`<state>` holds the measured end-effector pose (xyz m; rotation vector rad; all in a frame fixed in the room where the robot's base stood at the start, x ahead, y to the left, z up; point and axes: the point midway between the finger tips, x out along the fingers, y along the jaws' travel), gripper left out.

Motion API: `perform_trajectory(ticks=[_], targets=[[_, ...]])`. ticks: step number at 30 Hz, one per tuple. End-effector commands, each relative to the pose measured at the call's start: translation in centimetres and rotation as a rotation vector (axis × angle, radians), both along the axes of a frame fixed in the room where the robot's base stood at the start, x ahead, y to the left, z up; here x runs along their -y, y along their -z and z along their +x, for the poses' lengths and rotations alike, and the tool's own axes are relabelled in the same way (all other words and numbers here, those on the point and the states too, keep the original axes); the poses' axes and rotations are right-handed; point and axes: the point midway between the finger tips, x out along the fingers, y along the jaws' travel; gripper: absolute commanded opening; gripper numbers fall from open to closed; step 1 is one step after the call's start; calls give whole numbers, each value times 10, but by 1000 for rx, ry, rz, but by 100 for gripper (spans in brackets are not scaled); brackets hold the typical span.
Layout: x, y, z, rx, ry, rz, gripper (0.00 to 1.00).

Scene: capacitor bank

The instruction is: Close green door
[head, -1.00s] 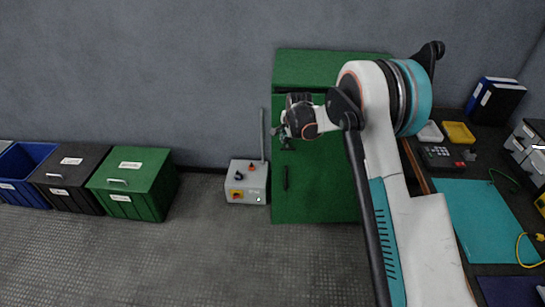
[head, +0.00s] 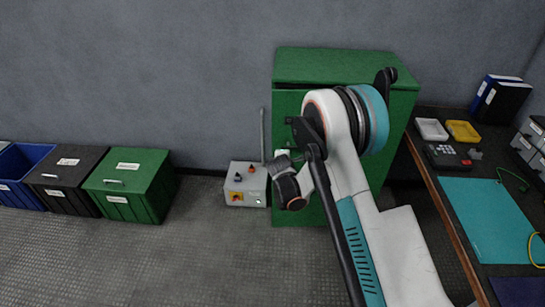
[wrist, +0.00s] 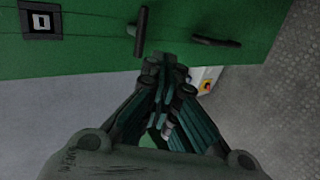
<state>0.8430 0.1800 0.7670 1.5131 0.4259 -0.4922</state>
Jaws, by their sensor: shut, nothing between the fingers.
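The green door (head: 290,105) is the front of a green cabinet (head: 340,65) against the wall. In the head view it looks about flush with the cabinet, but my arm covers much of it and I cannot tell if a gap remains. My gripper (wrist: 168,72) is shut and empty, just beside the panel's edge; contact is unclear. In the head view my gripper (head: 278,163) is at the door's left side.
A grey control box (head: 246,184) with a red-yellow switch stands left of the cabinet, close to my gripper. Green (head: 130,182), black (head: 65,178) and blue bins are further left. A workbench (head: 440,195) with a teal mat is at the right. Floor in front is free.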

Motion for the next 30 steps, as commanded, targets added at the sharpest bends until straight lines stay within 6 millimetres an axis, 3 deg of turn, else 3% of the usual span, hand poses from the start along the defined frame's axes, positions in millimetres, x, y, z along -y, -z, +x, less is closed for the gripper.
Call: perform_trajectory(ticks=[9,15,21,30], targets=[[-19,16,-27,133,-459,-755,0],[-31,19,-45,200,-663,-1178,0],[-36,19,-53,228,-750,-1387,0],[-38,17,-43,230,-760,-1412,0]])
